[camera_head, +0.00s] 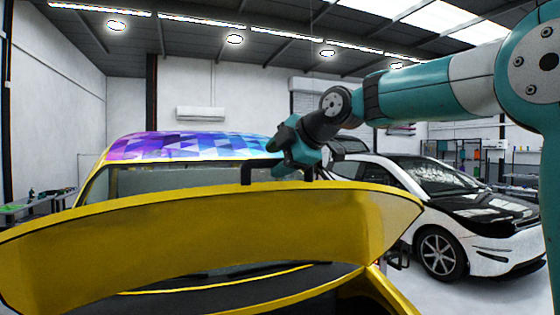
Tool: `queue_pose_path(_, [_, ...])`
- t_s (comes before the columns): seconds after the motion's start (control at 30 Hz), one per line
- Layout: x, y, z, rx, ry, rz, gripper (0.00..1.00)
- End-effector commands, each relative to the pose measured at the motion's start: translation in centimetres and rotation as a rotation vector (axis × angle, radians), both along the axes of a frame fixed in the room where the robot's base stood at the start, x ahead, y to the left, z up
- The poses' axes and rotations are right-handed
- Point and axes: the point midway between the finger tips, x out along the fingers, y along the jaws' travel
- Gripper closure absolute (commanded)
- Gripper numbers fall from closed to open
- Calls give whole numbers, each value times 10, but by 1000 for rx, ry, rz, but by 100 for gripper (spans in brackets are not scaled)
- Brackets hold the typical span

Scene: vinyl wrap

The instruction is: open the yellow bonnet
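The yellow bonnet (215,235) spans the lower left and middle of the head view. It is raised and tilted, with a dark gap under it above the yellow car's front. A black handle (246,173) stands up from the bonnet's upper edge. My gripper (293,168), teal and black, reaches down from the right onto the handle's bar. It appears shut on the bar, though its fingertips overlap the handle and are partly hidden.
The yellow car's roof (190,146) has a purple and blue geometric wrap. A white and black car (450,210) is parked close on the right. A workbench (35,203) stands at the far left. Bare floor shows at the lower right.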

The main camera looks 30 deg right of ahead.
Motion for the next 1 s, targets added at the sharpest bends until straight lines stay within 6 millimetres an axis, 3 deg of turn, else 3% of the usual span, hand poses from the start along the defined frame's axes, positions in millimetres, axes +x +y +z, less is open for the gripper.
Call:
queue_pose_path(0.37, [-6, -4, 2, 1, -2, -2, 52])
queue_pose_path(1.0, [-121, -50, 76, -3, -1, -8, 52])
